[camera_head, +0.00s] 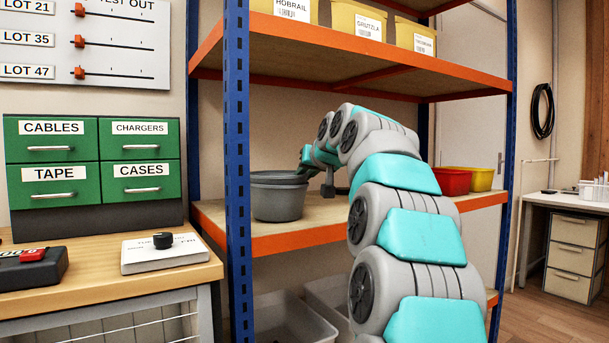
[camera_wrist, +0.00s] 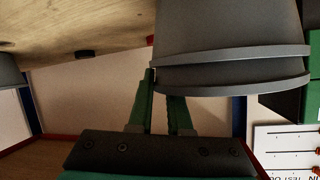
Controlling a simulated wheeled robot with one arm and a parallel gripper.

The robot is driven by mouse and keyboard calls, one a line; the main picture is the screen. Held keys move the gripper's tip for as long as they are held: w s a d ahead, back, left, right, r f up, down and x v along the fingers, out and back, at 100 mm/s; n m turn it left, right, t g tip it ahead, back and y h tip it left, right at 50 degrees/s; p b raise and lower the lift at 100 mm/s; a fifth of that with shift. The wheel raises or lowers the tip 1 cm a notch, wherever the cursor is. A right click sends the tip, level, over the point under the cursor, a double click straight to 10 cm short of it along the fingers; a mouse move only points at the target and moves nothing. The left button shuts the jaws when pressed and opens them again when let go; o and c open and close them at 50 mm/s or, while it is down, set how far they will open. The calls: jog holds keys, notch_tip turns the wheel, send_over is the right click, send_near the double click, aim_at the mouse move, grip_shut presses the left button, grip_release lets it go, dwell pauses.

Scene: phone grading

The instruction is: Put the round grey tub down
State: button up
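A round grey tub (camera_head: 279,178) is on the middle shelf at its left end. Two rims show, one just above the other, like one tub nested in another; the lower tub (camera_head: 278,204) stands on the shelf board. In the wrist view, which is upside down, the tub (camera_wrist: 235,82) fills the upper right. My gripper (camera_wrist: 160,88) is at the tub's edge: one finger shows outside the wall, the other goes out of sight behind the rim. It looks shut on the rim. In the head view my gripper (camera_head: 304,172) is small beside the tub.
A blue post (camera_head: 237,180) stands close left of the tub. Another shelf (camera_head: 300,52) is overhead. Green drawers (camera_head: 92,160) stand on the left bench.

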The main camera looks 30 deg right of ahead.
jog(key=o, duration=0.3)
jog(key=shift+w+f, duration=0.1)
jog(key=shift+f, duration=0.4)
jog(key=shift+w+r+p, duration=0.1)
jog(key=shift+r+p, duration=0.4)
jog(key=shift+r, duration=0.1)
jog(key=b+v, duration=0.1)
jog(key=v, duration=1.1)
jog(key=shift+r, duration=0.25)
